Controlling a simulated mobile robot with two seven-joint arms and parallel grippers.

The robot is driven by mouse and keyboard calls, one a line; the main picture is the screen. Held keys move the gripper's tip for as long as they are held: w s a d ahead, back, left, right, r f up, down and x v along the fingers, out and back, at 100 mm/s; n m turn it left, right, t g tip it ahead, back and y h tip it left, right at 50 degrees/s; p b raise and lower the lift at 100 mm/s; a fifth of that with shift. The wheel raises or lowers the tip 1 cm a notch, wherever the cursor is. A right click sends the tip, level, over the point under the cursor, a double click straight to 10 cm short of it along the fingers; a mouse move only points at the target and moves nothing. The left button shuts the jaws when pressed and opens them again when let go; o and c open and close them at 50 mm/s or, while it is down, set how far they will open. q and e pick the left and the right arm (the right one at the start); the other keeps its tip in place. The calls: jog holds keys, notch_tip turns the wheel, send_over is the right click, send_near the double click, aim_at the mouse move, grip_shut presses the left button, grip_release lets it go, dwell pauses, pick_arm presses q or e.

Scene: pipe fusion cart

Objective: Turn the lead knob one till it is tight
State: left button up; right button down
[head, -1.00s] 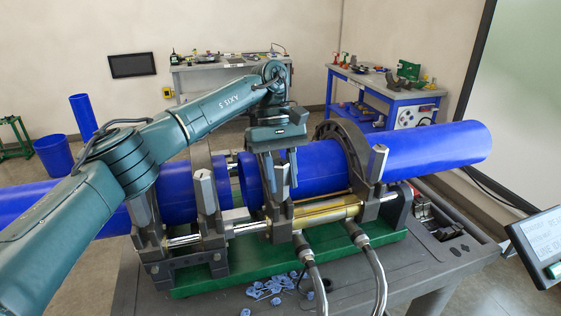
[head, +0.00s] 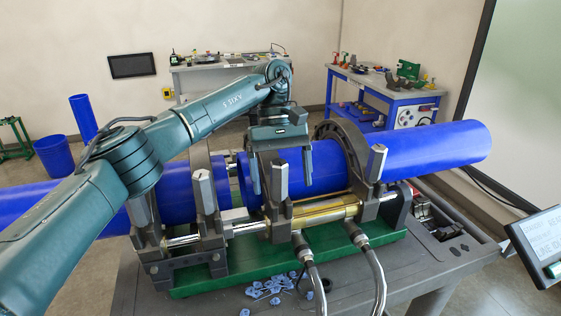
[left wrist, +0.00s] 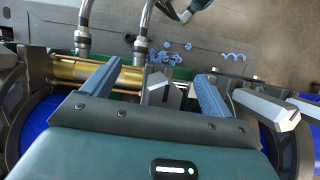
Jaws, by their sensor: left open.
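Several tall grey faceted clamp knobs stand on the pipe clamps; no label shows which is lead knob one. My left gripper (head: 281,186) is open, pointing down, at the middle clamp's knob (head: 280,177). In the head view its fingers show on either side of this knob, which stands in front of the gripper. In the left wrist view, a grey knob (left wrist: 158,90) shows between the spread fingers of the left gripper (left wrist: 158,72), with gaps on both sides; contact is not visible. Another knob (left wrist: 266,108) lies outside the right-hand finger. My right gripper is not in view.
Blue pipes (head: 430,146) lie in the clamps above a green base (head: 190,283). More knobs stand left (head: 205,190) and right (head: 376,163). Two hoses (head: 377,275) rise at the front. Blue shavings (head: 268,287) lie on the cart top. A screen (head: 540,245) stands at right.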

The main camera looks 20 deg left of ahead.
pick_arm(q)
jog(key=shift+o, duration=1.4)
jog(key=shift+r, duration=0.1)
jog(key=shift+v, duration=2.95)
jog(key=shift+c, duration=0.2)
